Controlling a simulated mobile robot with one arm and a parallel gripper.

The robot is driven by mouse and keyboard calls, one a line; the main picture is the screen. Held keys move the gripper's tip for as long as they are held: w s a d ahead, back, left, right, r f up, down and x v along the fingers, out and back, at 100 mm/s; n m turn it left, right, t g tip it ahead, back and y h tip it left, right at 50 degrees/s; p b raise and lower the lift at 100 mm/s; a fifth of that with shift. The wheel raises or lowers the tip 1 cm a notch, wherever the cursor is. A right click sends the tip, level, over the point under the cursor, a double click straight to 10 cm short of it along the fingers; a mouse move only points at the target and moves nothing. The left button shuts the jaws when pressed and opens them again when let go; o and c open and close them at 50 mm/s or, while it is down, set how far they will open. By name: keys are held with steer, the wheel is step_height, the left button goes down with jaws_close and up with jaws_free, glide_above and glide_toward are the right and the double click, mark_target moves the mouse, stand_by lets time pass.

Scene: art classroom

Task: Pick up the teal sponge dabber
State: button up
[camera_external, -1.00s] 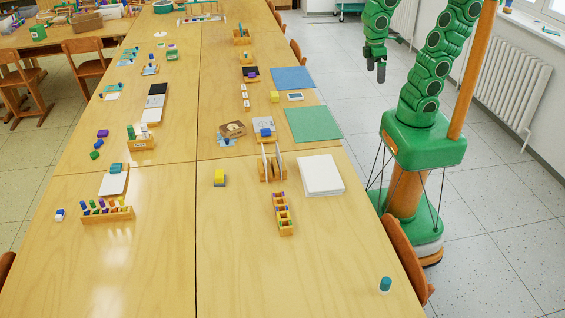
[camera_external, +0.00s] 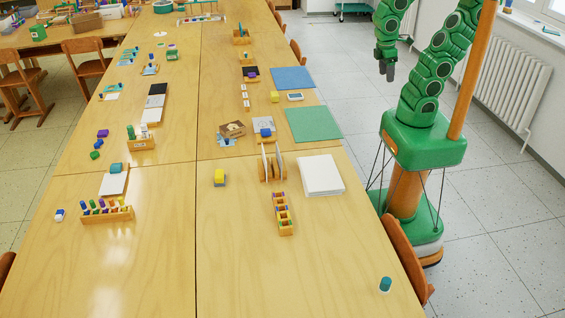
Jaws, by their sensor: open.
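A small teal cylinder (camera_external: 385,285), which looks like the sponge dabber, stands upright near the front right edge of the long table (camera_external: 290,275). Another teal piece (camera_external: 116,168) lies at the top of a white pad on the left half; its exact kind is too small to tell. My gripper (camera_external: 387,72) hangs from the green arm, pointing down, over the floor to the right of the table. It is open and empty, far from the teal cylinder.
A white paper stack (camera_external: 321,175), a wooden rack (camera_external: 272,164), a green mat (camera_external: 314,124) and a blue mat (camera_external: 293,79) lie along the table's right side. A chair (camera_external: 408,258) stands close to the right edge. Bare tabletop surrounds the teal cylinder.

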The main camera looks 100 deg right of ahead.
steer(key=w+a+f+m+t+y, duration=0.1)
steer(key=w+a+f+m+y, duration=0.15)
steer(key=w+a, duration=0.6)
steer(key=w+a+f+m+t+y, duration=0.1)
steer(key=w+a+f, duration=0.3)
steer(key=a, duration=0.7)
steer(key=w+a+f+m+t+y, duration=0.2)
steer(key=w+a, duration=0.6)
steer(key=a, duration=0.1)
steer(key=w+a+f+m+y, duration=0.2)
steer(key=a+f+m, duration=0.15)
steer(key=a, duration=0.85)
steer(key=m+t+y, duration=0.2)
steer(key=m+y, duration=0.1)
steer(key=m, duration=0.6)
glide_toward(385, 284)
steer(key=f+m+t, duration=0.1)
steer(key=m, duration=0.1)
steer(key=s+f+m, duration=0.1)
steer(key=f+m+t+y, duration=0.1)
steer(key=m, duration=0.1)
steer(key=shift+s+a+f+m+t, duration=0.1)
steer(key=shift+s+f+m+t, duration=0.15)
steer(key=shift+f+m+t, duration=0.1)
steer(key=shift+s+a+f+m+t, duration=0.15)
steer(key=shift+f+m+t, duration=0.1)
steer(key=shift+f+m, duration=0.35)
steer(key=shift+x, duration=1.65)
steer(key=shift+r+x, duration=0.25)
steer(key=shift+x, duration=2.1)
